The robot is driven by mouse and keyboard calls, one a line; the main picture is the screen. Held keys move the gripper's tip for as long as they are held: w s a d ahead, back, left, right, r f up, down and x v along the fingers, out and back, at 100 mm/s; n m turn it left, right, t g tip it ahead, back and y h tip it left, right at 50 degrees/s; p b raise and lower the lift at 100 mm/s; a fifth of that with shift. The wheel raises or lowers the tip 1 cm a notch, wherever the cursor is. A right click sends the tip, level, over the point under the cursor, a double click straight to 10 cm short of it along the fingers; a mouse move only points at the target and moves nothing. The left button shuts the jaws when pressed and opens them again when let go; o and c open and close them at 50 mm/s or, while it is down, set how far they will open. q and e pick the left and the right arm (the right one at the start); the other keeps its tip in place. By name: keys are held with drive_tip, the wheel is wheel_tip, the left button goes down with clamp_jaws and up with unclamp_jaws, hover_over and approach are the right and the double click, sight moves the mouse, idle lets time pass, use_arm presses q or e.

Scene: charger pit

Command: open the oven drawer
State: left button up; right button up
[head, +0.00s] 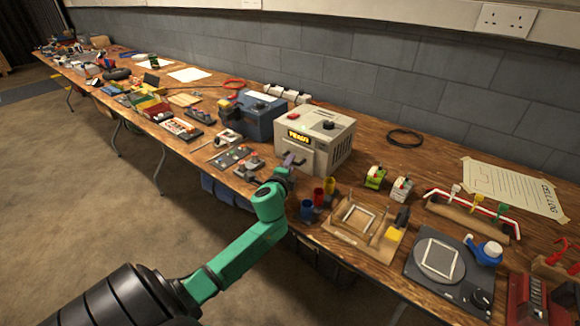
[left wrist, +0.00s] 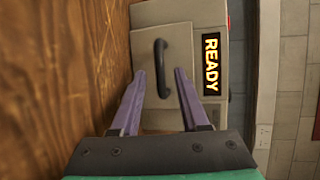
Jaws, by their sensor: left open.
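The oven (head: 327,137) is a beige-grey box on the bench with a lit READY display (head: 298,137). The display also shows in the left wrist view (left wrist: 211,64). In that view the drawer front (left wrist: 178,45) is a plain grey panel with a dark bar handle (left wrist: 161,68); it looks closed. My left gripper (head: 291,161), with purple fingers, is open in front of the oven. In the left wrist view its fingertips (left wrist: 160,74) lie on either side of the handle; I cannot tell whether they touch it. My right gripper is not in view.
A blue box (head: 252,115) stands left of the oven. Red, yellow and blue cups (head: 318,196) stand at the bench edge near my left arm. A wooden fixture (head: 360,228) and a dark scale-like device (head: 440,262) lie to the right.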

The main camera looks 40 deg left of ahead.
use_arm(q)
clamp_jaws()
idle(1.4)
